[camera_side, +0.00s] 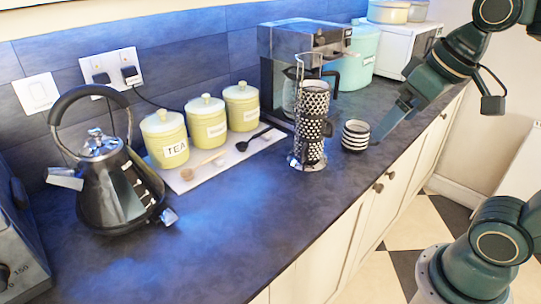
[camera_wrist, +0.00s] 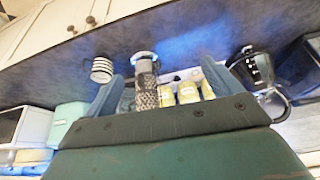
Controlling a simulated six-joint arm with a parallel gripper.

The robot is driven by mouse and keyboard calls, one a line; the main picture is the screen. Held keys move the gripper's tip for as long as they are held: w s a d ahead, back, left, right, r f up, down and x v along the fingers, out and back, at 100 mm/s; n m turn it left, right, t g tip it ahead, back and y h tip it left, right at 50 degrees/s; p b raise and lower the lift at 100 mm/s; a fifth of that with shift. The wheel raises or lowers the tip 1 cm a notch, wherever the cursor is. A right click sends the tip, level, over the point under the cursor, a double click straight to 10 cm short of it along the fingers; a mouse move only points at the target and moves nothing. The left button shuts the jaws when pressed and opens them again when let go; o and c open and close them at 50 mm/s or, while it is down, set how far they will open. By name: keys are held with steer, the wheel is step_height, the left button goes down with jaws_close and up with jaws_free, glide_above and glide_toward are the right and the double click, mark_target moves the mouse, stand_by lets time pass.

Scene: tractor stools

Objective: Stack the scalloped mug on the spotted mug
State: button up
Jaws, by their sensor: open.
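A column of black-and-white patterned mugs stands in a wire mug holder (camera_side: 290,158). The upper mug (camera_side: 315,101) has a dense scallop-like pattern. The lower mug (camera_side: 309,150) looks spotted; the boundary between them is hard to make out. The column also shows in the wrist view, where the upper mug (camera_wrist: 145,98) appears between my fingers in the picture. My gripper (camera_side: 385,128) is open and empty, right of the holder and apart from the column. In the wrist view, my gripper (camera_wrist: 160,70) has its two fingers spread wide.
A striped mug (camera_side: 355,135) stands on the counter between the holder and my gripper. A coffee machine (camera_side: 283,75) is behind the holder. Yellow canisters (camera_side: 205,118), a black spoon (camera_side: 252,140) and a kettle (camera_side: 115,185) are to the left. The front counter is clear.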

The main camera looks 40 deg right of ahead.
steer(key=shift+n+t, duration=0.3)
steer(key=s+f, duration=0.3)
steer(key=shift+a+f, duration=0.2)
steer(key=shift+a, duration=0.1)
